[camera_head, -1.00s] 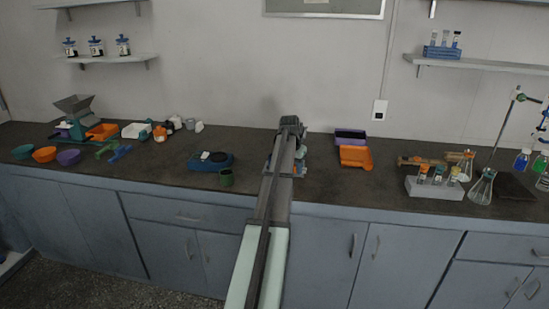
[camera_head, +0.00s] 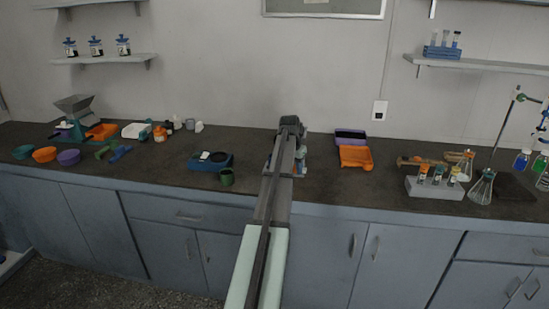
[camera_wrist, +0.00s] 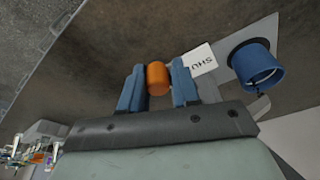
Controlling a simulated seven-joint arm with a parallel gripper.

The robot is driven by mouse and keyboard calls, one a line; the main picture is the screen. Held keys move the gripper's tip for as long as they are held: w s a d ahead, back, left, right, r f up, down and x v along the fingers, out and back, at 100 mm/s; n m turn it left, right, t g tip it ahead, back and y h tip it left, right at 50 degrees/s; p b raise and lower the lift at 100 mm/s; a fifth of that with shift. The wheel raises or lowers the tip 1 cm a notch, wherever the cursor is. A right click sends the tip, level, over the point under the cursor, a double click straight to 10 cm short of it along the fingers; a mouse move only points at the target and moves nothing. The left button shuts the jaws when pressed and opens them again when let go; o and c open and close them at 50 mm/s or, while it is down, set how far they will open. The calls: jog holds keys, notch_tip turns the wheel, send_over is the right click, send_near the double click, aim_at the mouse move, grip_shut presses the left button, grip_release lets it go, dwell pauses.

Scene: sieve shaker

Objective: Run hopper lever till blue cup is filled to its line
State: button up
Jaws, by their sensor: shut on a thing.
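My gripper (camera_wrist: 157,90) shows in the wrist view with its two blue fingers shut on an orange cylindrical knob (camera_wrist: 158,78). I take the knob to be the lever's handle; the rest of the lever is hidden. A white label (camera_wrist: 201,60) reading "SHU" lies right beside the right finger. The blue cup (camera_wrist: 257,67) stands further right on a pale surface, apart from my fingers. I cannot make out its line or how full it is. In the head view my own arm covers the gripper, the knob and the blue cup.
A blue device (camera_head: 211,162) and a green cup (camera_head: 227,177) stand left of my arm. Orange (camera_head: 355,157) and dark purple (camera_head: 350,136) trays lie to its right. A grey funnel on a teal body (camera_head: 75,105) is at far left. Glassware (camera_head: 481,188) stands at right.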

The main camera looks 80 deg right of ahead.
jog(key=shift+d+r, duration=0.1)
jog(key=shift+d, duration=0.1)
jog(key=shift+w, duration=0.7)
jog(key=shift+c, duration=0.6)
jog(key=shift+s+a, duration=0.15)
jog(key=shift+a, duration=0.05)
jog(key=shift+s, duration=0.15)
dwell(1.2)
